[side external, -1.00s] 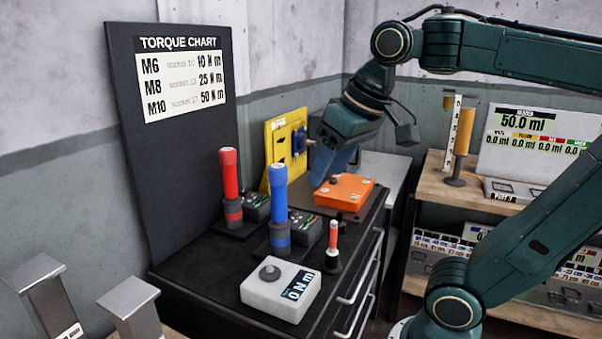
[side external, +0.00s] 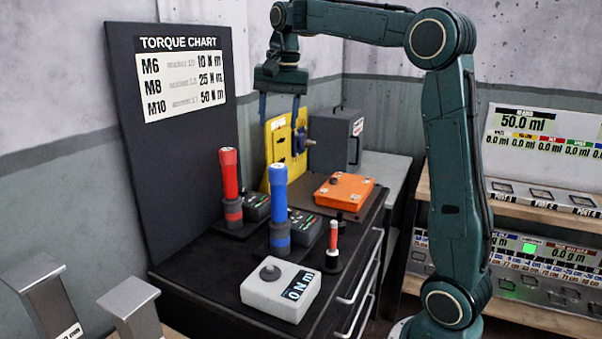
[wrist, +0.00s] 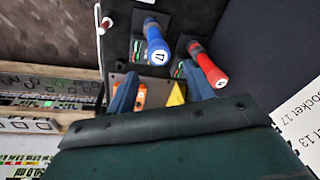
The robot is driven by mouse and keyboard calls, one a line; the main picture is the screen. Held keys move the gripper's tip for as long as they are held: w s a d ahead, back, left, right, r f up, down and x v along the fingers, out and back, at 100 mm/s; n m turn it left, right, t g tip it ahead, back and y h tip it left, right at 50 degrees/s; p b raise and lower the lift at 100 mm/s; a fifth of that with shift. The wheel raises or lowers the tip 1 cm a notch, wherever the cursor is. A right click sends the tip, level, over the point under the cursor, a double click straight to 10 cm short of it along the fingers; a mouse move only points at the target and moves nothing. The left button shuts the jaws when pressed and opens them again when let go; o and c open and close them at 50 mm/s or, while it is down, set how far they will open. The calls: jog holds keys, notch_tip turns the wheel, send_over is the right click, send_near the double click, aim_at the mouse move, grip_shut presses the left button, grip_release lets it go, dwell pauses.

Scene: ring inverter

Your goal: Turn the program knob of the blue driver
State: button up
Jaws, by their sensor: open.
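The blue driver (side external: 279,205) stands upright in a dark stand on the black cabinet top. Beside it is a dark box (side external: 306,231) with small green marks; a knob on it is too small to make out clearly. My gripper (side external: 279,108) is open and empty, pointing down, high above the cabinet and beyond the drivers. In the wrist view the blue driver (wrist: 157,45) is beyond the open fingers (wrist: 160,85), clear of them. The red driver (side external: 230,185) stands just left of and behind the blue one; it also shows in the wrist view (wrist: 207,65).
A grey box with a knob and a "0 Nm" display (side external: 281,290) sits in front. A small red-and-white tool (side external: 333,240) stands right of the blue driver. An orange box (side external: 343,191) and yellow panel (side external: 278,150) are behind. The torque chart board (side external: 170,140) rises at left.

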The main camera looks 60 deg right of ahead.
jog(key=w+d+f+m+g, duration=0.1)
jog(key=w+d+f+m, duration=0.2)
jog(key=d, duration=0.4)
jog(key=w+d+f+m+g, duration=0.1)
jog(key=w+d+f+m, duration=0.25)
jog(key=d, duration=0.35)
notch_tip(320, 180, down, 10)
jog(key=shift+s+a+y, duration=0.15)
jog(key=shift+s+y, duration=0.15)
jog(key=shift+s, duration=0.05)
notch_tip(320, 180, down, 14)
jog(key=shift+r, duration=0.2)
dwell(0.5)
jog(key=c, duration=1)
jog(key=shift+o, duration=0.2)
